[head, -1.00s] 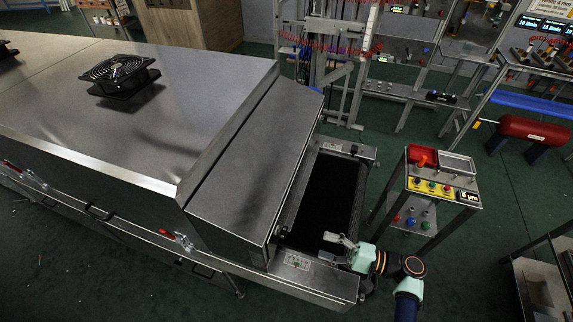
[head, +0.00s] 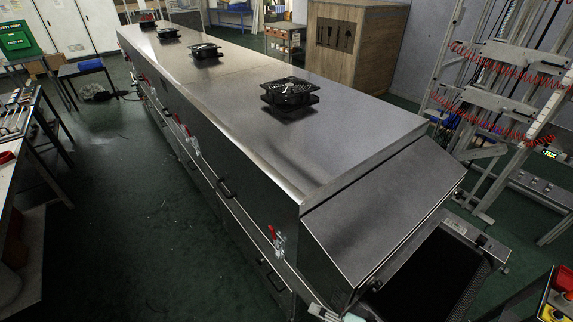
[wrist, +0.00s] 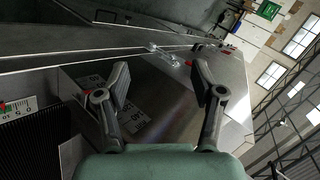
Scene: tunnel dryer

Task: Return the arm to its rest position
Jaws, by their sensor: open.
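My gripper (wrist: 160,75) shows in the wrist view with its two dark grey fingers spread apart and nothing between them. Its pale green body fills the bottom middle of that view. In the head view only a small part of my gripper (head: 325,312) shows at the bottom edge, beside the lower corner of the steel tunnel dryer (head: 335,130). The rest of my arm is out of that view.
The dryer's dark conveyor belt (head: 430,275) shows at its right end. Black fans (head: 289,92) stand on its top. A control stand (head: 560,300) is cut off at the lower right. Green floor (head: 130,200) lies open left of the dryer.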

